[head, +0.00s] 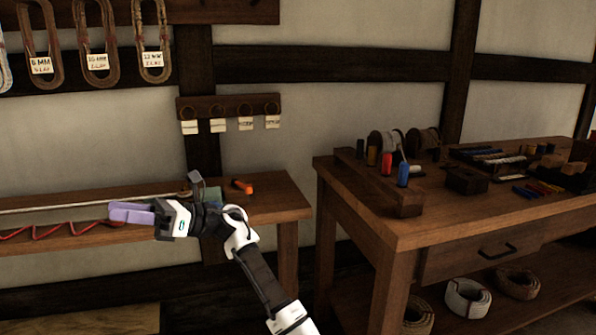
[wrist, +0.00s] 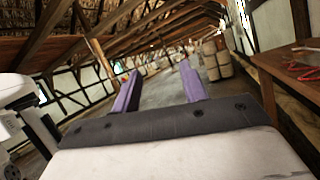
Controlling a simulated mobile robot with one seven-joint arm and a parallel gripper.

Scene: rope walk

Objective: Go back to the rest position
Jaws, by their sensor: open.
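My gripper (head: 131,212) is at the left in the head view, held out level to the left in front of the low wooden bench. In the wrist view its two purple fingers (wrist: 158,92) stand apart with nothing between them. The fingers point down a long open aisle. My white and black arm reaches up to it from the bottom of the head view.
The low bench (head: 270,201) carries a red cord (head: 72,229), a pale rope and an orange item (head: 243,187). A heavier workbench (head: 372,222) with spools stands at right. Rope hanks and tags hang on the wall. Barrels (wrist: 216,60) stand far down the aisle; its floor is clear.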

